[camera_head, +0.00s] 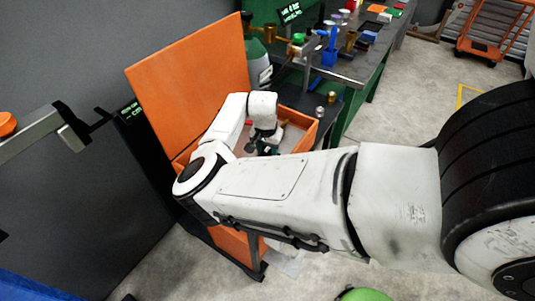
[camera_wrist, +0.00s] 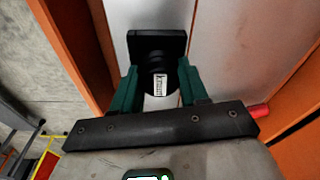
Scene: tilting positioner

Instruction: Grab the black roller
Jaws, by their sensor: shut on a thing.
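The black roller (camera_wrist: 157,45) shows in the wrist view, with a dark square end at the top and a rounded body bearing a white label below it. My gripper (camera_wrist: 157,75) has its two green fingers on either side of the roller's body and is shut on it. The roller is over the pale floor of an orange box; I cannot tell if it touches that floor. In the head view my gripper (camera_head: 266,147) is inside the orange box (camera_head: 308,138), partly hidden by my arm, and the roller cannot be made out.
The box's orange lid (camera_head: 190,75) stands raised at the back left. A red item (camera_wrist: 258,110) lies by the right wall in the wrist view. A dark workbench (camera_head: 345,68) with several small items stands behind, and a green gas cylinder (camera_head: 257,60) is beside the lid.

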